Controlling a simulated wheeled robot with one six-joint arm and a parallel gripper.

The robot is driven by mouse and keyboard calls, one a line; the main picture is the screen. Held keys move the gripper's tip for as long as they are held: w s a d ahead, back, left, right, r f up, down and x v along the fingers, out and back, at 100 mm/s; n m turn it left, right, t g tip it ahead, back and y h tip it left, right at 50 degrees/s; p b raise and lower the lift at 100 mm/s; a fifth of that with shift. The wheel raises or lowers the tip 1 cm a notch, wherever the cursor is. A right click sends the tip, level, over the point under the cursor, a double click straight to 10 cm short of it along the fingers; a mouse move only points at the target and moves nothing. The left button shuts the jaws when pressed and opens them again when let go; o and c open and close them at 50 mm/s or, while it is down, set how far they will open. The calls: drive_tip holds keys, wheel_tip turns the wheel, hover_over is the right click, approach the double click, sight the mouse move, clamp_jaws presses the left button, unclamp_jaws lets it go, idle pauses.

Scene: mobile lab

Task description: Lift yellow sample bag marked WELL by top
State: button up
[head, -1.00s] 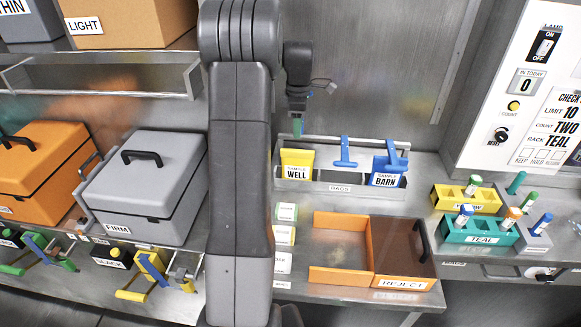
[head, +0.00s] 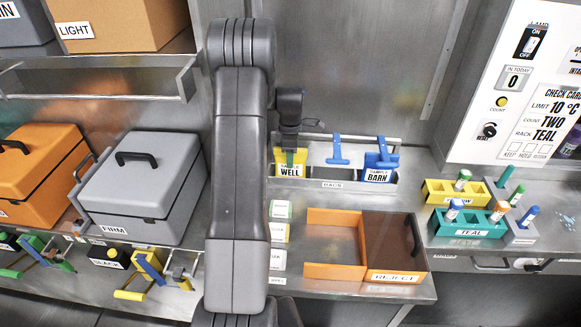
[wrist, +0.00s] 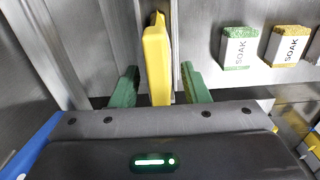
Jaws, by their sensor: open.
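The yellow sample bag marked WELL (head: 290,169) stands upright at the left end of the grey bag rack. In the wrist view the yellow bag (wrist: 157,62) stands edge-on between the two green fingers of my gripper (wrist: 160,88). The fingers are open, one on each side of the bag, with a visible gap on both sides. In the head view my gripper (head: 289,157) is at the bag's top and partly covers it.
A blue bag marked BARN (head: 378,174) hangs at the rack's right end, with a blue clip (head: 338,152) between. An open orange REJECT bin (head: 335,271) is in front. Labelled SOAK blocks (wrist: 238,47) show in the wrist view. My arm hides the middle left.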

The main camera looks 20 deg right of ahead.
drive_tip(key=shift+f+b, duration=0.25)
drive_tip(key=shift+b, duration=0.05)
idle(0.4)
clamp_jaws()
